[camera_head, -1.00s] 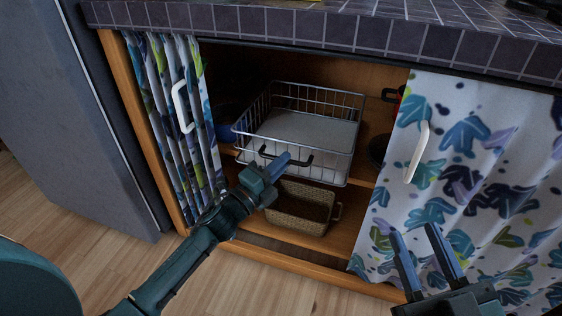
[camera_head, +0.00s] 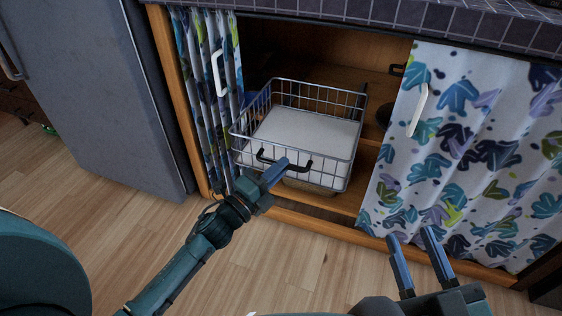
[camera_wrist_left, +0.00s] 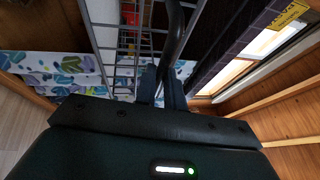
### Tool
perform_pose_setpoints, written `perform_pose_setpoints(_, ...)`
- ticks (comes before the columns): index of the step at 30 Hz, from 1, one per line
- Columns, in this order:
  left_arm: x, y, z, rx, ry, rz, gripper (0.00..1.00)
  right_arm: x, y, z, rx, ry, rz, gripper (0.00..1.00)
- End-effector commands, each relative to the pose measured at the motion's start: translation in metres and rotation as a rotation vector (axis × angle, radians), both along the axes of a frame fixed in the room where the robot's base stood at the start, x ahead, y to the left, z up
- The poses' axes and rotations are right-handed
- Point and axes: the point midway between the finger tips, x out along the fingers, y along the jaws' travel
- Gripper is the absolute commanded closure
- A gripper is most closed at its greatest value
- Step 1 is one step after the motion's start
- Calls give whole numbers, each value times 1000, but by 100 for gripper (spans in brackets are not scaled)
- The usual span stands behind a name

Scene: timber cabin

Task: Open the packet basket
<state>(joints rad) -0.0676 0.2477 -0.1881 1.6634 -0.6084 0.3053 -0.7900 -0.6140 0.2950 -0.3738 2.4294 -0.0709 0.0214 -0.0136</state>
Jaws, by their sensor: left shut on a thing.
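The packet basket is a silver wire basket (camera_head: 340,170) with a pale flat bottom, partly slid out of the cabinet. A dark bar handle (camera_head: 302,166) is on its front. My left gripper (camera_head: 276,172) is shut on this handle. The left wrist view shows the handle (camera_wrist_left: 175,40) between my left fingers, with the basket's wire grid (camera_wrist_left: 125,45) beside it. My right gripper (camera_head: 410,250) is open and empty in front of the right curtain, apart from the basket.
A leaf-patterned curtain with a white handle (camera_head: 419,110) covers the cabinet's right side. A bunched curtain (camera_head: 205,100) hangs at the left. A wicker basket (camera_head: 310,187) on the lower shelf is mostly hidden. A grey fridge (camera_head: 105,90) stands left. Wooden floor in front is clear.

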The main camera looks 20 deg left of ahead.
Motion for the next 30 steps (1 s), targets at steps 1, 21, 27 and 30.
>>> perform_pose_setpoints(1,-2,0,0,0,1,1,100,0,0,-1,-3,3,-1,64)
perform_pose_setpoints(21,-3,0,0,1,0,1,71,0,-1,-1,-6,1,-2,64)
perform_pose_setpoints(27,-3,0,0,1,0,0,68,0,-1,0,-5,0,-2,64)
perform_pose_setpoints(30,-4,1,0,0,0,0,68,0,-1,0,-5,0,-2,64)
